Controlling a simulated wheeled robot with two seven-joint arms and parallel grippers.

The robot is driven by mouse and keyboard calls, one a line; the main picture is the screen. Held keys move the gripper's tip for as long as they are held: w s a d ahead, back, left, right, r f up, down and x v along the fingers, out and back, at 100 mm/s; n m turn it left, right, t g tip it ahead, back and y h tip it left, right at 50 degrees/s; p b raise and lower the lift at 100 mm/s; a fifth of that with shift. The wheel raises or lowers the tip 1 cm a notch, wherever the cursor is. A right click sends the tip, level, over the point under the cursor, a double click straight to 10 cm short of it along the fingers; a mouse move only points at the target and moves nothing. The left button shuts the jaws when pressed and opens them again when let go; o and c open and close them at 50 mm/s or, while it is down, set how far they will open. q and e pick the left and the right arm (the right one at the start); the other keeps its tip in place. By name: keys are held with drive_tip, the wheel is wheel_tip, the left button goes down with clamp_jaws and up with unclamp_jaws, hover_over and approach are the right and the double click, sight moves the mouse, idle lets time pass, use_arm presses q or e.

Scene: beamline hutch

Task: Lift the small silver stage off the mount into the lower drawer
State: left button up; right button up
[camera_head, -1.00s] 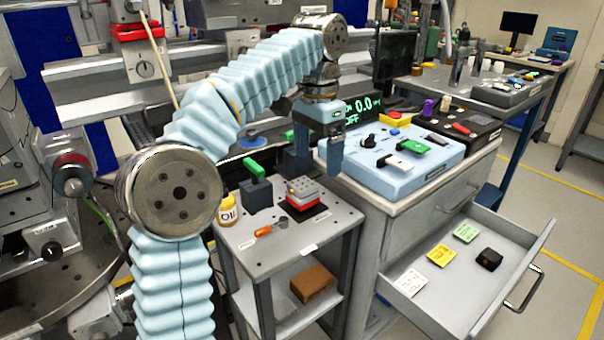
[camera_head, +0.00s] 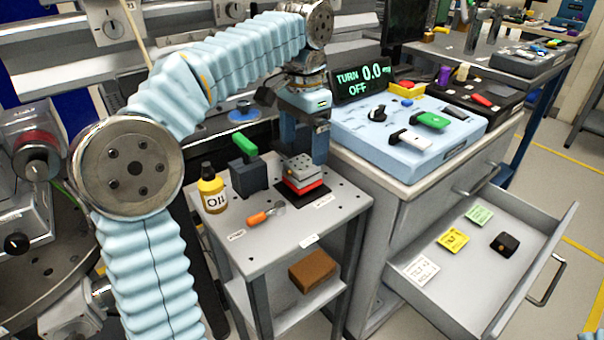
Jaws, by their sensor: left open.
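The small silver stage (camera_head: 299,166) sits on a red mount (camera_head: 304,184) with a black base, on a small grey side table. My left gripper (camera_head: 304,142) points down just above and behind the stage. Its fingers are apart, one at the stage's upper right and one farther left. It holds nothing, and I cannot tell whether a finger touches the stage. The lower drawer (camera_head: 465,285) is pulled out of the grey cabinet at the right. It holds white, yellow and green labels and a black block (camera_head: 505,243). My right gripper is out of view.
A green-handled dark block (camera_head: 248,172), a yellow oil bottle (camera_head: 212,190) and an orange-handled tool (camera_head: 264,214) stand or lie near the mount. A blue control box (camera_head: 405,135) and a display (camera_head: 362,84) are on the cabinet. A brown block (camera_head: 313,269) is on the lower shelf.

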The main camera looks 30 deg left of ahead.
sight(302, 163)
use_arm(q)
drive_tip(key=f, duration=0.4)
drive_tip(key=shift+s+b, duration=0.2)
drive_tip(key=shift+b, duration=0.2)
drive_tip(key=c, duration=1.3)
drive_tip(key=shift+c, duration=0.2)
drive_tip(key=shift+r, duration=0.2)
